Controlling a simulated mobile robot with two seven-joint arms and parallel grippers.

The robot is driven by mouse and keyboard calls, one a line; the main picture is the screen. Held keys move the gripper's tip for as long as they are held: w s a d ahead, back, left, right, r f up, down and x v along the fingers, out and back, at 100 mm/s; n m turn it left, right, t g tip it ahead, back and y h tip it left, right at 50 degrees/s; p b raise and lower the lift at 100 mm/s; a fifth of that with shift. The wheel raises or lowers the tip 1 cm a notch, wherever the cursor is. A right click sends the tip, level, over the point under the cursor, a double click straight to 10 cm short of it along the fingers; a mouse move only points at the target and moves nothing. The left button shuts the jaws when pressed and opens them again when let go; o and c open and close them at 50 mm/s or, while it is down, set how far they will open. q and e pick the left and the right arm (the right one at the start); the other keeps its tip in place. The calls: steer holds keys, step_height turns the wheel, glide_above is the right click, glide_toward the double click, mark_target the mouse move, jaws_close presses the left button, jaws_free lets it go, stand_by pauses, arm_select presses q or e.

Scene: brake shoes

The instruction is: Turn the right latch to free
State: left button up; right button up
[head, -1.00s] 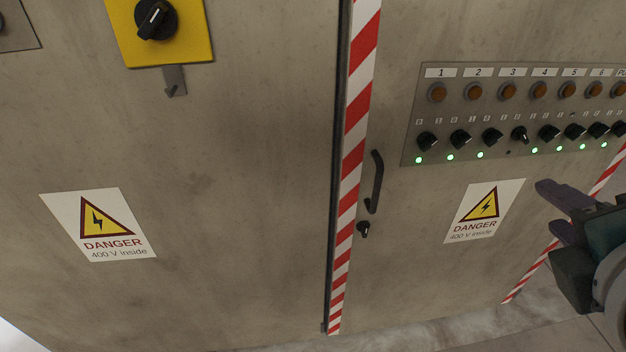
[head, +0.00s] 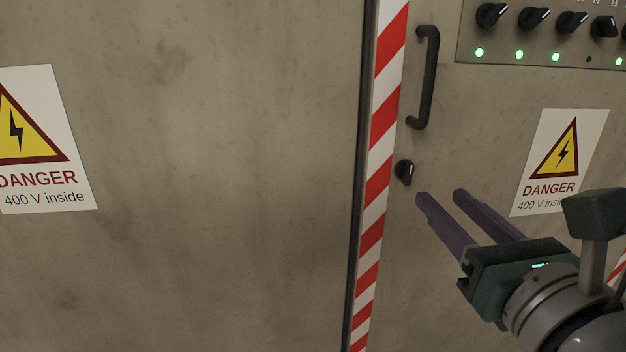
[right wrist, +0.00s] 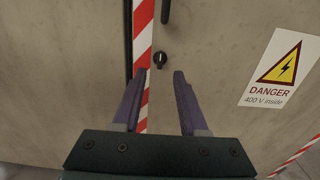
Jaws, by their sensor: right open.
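The right latch, a small black knob with a pale mark (head: 404,172), sits on the right cabinet door just below the dark handle (head: 425,78). It also shows in the right wrist view (right wrist: 159,59), ahead of the fingers and between them. My right gripper (head: 440,194) is open and empty, its purple fingers pointing toward the latch from the lower right in the head view. The fingertips are apart from the latch. My left gripper is not in view.
A red and white striped strip (head: 382,130) runs along the door seam left of the latch. A panel of switches with green lights (head: 540,35) is at the upper right. Danger signs (head: 560,165) are on both doors. The door surface around the latch is clear.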

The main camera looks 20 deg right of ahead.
mark_target(411, 167)
steer(key=b+x, duration=0.2)
steer(key=x, duration=0.5)
steer(key=shift+w+d, duration=0.1)
steer(key=shift+w, duration=0.2)
steer(key=shift+w+d+r, duration=0.1)
steer(key=shift+w+d, duration=0.05)
steer(key=shift+w, duration=0.45)
jaws_close()
